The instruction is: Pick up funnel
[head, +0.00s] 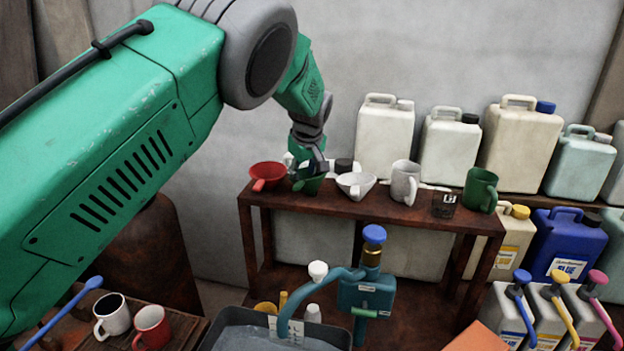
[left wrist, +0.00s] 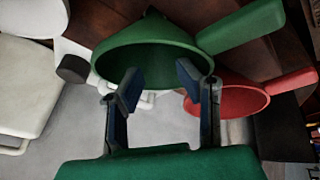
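A green funnel (head: 309,186) stands on the wooden shelf, partly hidden behind my left gripper (head: 312,166). In the left wrist view the green funnel (left wrist: 150,52) lies just past my fingertips, its wide mouth facing the camera and its handle reaching to the upper right. My left gripper (left wrist: 159,85) is open, with its two fingers spread at the funnel's rim; I cannot tell whether they touch it. A red funnel (head: 268,174) stands to the left, also in the wrist view (left wrist: 228,97). A white funnel (head: 355,184) stands to the right. My right gripper is not in view.
On the shelf (head: 300,205) right of the funnels stand a grey mug (head: 404,182), a dark glass (head: 445,204) and a green mug (head: 481,190). Large canisters (head: 385,140) line the wall behind. A blue-topped tap (head: 374,235) and a basin (head: 240,325) are in front, below.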

